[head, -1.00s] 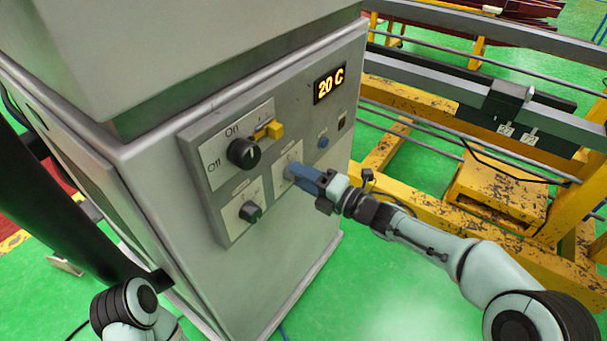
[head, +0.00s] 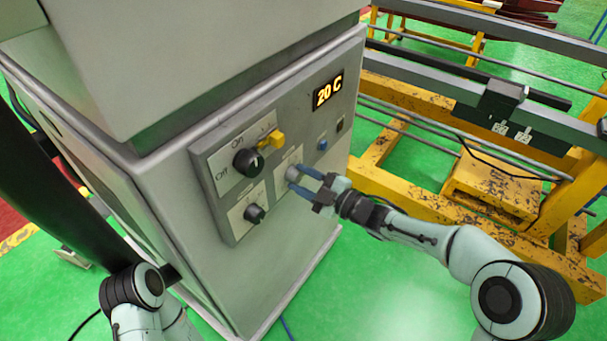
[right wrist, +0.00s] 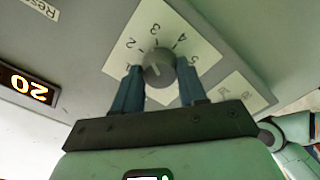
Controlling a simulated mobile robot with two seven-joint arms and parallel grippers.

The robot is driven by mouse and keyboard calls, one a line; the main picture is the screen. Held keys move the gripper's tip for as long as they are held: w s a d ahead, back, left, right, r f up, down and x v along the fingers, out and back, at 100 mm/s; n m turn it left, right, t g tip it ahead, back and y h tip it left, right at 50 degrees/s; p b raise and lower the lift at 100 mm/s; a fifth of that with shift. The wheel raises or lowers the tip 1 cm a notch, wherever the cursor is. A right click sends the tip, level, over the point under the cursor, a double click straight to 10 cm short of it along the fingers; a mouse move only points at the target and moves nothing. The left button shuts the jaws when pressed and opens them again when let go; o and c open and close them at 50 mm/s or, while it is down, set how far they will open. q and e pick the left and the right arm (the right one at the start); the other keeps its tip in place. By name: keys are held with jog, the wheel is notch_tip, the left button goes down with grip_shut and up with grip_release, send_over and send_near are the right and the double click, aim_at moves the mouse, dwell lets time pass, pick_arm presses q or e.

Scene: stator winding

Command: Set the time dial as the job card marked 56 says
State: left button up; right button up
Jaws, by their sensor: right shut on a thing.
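The numbered dial, a round grey knob (right wrist: 158,69) on a white plate marked 1 to 5, is on the front of the grey cabinet; in the head view it shows (head: 292,173) between my fingertips. My right gripper (head: 297,178) has one blue finger on each side of the knob and is shut on it. It also shows in the right wrist view (right wrist: 157,88). The knob has a pale mark; its exact setting is unclear. Two small white cards (head: 511,130) hang on the rail at right; their markings are too small to read. My left gripper is out of view.
The panel also has a black Off/On switch (head: 248,162), a yellow lever (head: 273,138), a lower black knob (head: 254,213) and a blue button (head: 322,145). A yellow metal frame (head: 490,190) stands at right.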

jog(key=m+p, duration=0.4)
jog(key=m, duration=0.2)
jog(key=shift+r, duration=0.1)
jog(key=m+p, duration=0.2)
jog(key=m, duration=0.1)
jog(key=shift+m, duration=0.3)
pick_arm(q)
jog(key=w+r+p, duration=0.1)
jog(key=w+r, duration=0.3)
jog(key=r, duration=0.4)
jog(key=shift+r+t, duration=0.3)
pick_arm(e)
jog(key=shift+m, duration=1.2)
jog(key=o, duration=1.1)
jog(key=shift+c, duration=0.2)
